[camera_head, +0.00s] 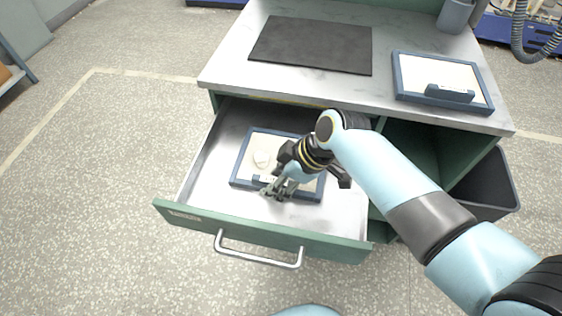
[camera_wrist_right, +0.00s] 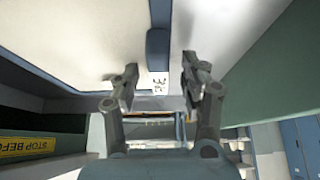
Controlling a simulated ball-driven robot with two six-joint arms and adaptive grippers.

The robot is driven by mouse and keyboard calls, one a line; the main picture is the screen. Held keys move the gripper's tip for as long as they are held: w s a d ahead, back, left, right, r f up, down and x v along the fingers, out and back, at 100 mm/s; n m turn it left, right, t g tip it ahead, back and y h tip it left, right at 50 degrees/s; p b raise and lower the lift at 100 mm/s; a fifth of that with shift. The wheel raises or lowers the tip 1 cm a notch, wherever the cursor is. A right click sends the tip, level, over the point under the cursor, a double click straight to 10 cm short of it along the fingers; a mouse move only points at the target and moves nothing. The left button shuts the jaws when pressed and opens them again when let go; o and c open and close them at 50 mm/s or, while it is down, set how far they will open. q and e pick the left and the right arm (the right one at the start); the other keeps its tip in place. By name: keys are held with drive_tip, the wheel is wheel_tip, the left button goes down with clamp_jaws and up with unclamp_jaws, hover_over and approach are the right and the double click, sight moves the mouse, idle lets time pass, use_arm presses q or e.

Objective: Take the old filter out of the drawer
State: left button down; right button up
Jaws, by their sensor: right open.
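The old filter (camera_head: 268,142) lies flat in the open drawer (camera_head: 200,172). It has a blue frame and a cream face with a faint stain. A dark blue tab (camera_head: 261,181) stands at its front edge. My right gripper (camera_head: 278,190) is open over the front part of the filter and hides some of it. In the right wrist view, the gripper's fingers (camera_wrist_right: 158,75) are spread either side of the blue tab (camera_wrist_right: 158,48) and a small white label; I cannot tell whether they touch it. My left gripper is not in view.
A second blue-framed filter (camera_head: 440,74) with a dark handle lies on the right of the worktop (camera_head: 230,70). A dark mat (camera_head: 312,45) lies at the worktop's left. A black bin (camera_head: 490,190) stands at the right. Drawer walls surround the old filter.

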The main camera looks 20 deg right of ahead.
idle(0.3)
clamp_jaws()
idle(0.4)
